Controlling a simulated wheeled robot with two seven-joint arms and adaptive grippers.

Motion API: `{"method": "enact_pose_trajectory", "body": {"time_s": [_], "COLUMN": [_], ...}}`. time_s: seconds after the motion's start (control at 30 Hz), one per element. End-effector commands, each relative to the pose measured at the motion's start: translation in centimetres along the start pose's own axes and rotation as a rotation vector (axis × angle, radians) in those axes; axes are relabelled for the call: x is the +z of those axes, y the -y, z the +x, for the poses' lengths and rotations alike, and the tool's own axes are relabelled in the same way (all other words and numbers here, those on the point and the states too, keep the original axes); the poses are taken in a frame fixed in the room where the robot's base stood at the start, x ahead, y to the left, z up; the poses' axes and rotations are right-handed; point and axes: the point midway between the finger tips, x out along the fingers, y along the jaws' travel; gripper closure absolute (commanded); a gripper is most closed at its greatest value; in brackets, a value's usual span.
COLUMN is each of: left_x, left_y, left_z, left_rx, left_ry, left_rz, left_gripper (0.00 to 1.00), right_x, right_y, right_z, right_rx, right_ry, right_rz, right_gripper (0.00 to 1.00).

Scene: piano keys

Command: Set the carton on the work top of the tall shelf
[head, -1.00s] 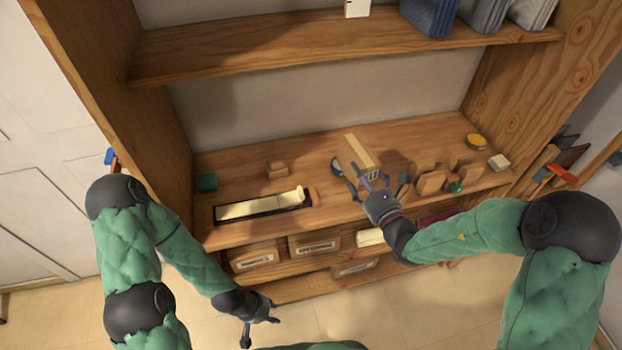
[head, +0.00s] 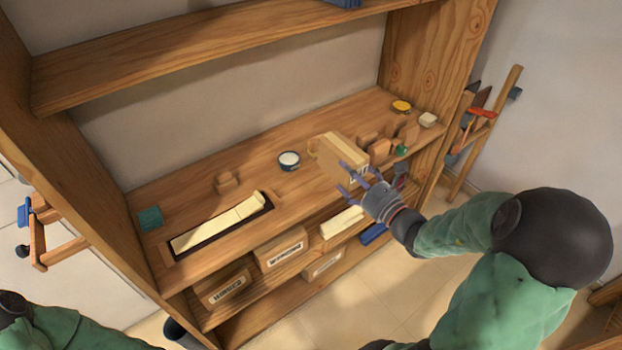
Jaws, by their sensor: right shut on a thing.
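The carton (head: 342,150) is a tan box with a printed label on its near end. It is at the front right part of the work top (head: 190,185) of the tall wooden shelf, and I cannot tell whether its underside touches the wood. My right gripper (head: 357,180) is shut on the carton from its near end, and its fingers hide part of the label. My left arm shows only at the lower left edge, and its gripper is out of view.
On the work top are a round white-topped tin (head: 289,160), a small wooden block (head: 227,182), a teal block (head: 150,218) and a dark tray (head: 262,207) with cream pieces. Wooden blocks (head: 408,132) and a yellow lid (head: 401,106) stand right of the carton. Labelled boxes (head: 280,249) sit below.

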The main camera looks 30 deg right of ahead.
Motion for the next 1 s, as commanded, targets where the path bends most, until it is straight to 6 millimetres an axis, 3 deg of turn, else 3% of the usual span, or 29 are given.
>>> {"method": "enact_pose_trajectory", "body": {"time_s": [0.43,0.6,1.0], "left_x": [-0.1,-0.2,-0.2], "left_y": [1.1,1.6,2.0], "left_z": [3.1,4.5,5.7], "left_rx": [0.0,0.0,0.0], "left_ry": [0.0,0.0,0.0], "left_rz": [0.0,0.0,0.0], "left_gripper": [0.6,0.6,0.6], "right_x": [-4.1,-7.0,-9.4], "right_y": [-3.3,-4.0,-4.8], "right_z": [7.8,10.0,12.1], "right_rx": [0.009,0.006,0.003], "right_ry": [0.002,0.0,0.001], "right_rz": [0.003,0.003,0.001], "right_gripper": [0.58,0.58,0.58]}}
